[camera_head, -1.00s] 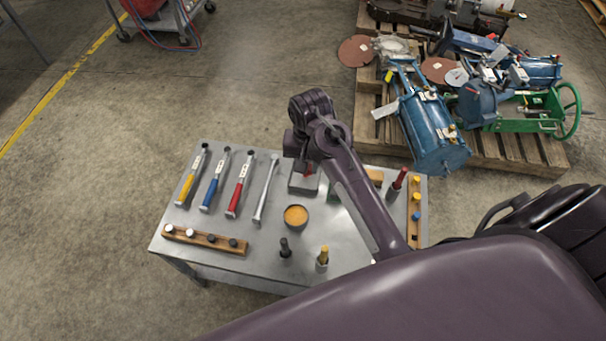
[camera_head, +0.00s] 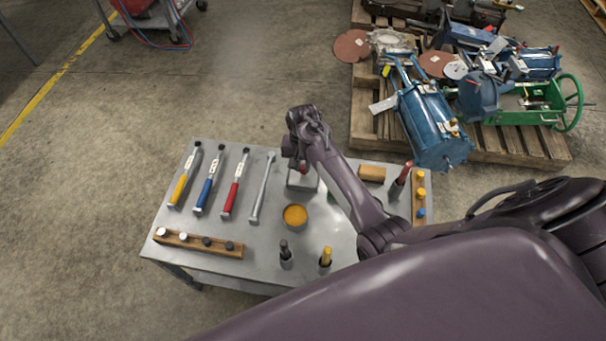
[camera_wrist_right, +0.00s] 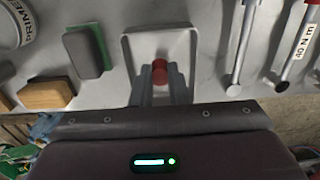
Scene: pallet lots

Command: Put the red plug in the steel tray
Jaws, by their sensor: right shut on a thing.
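The red plug (camera_wrist_right: 160,72) is between the two fingers of my right gripper (camera_wrist_right: 161,84), which is shut on it. In the head view, the right gripper (camera_head: 302,164) is over the steel tray on the table, with a bit of the red plug (camera_head: 304,169) showing below it. The steel tray (camera_head: 301,183) is a shallow grey rectangle, partly hidden by my arm. In the right wrist view, the tray (camera_wrist_right: 187,42) has a raised rim, and the plug shows over its near part. I cannot tell whether the plug touches the tray floor. My left gripper is not in view.
Torque wrenches (camera_head: 234,186) lie left of the tray. A cup with orange contents (camera_head: 295,215) stands in front of it. A wooden rack (camera_head: 200,243) is at front left, a wooden block (camera_head: 372,173) to the right. A grey-green sponge (camera_wrist_right: 88,52) lies beside the tray.

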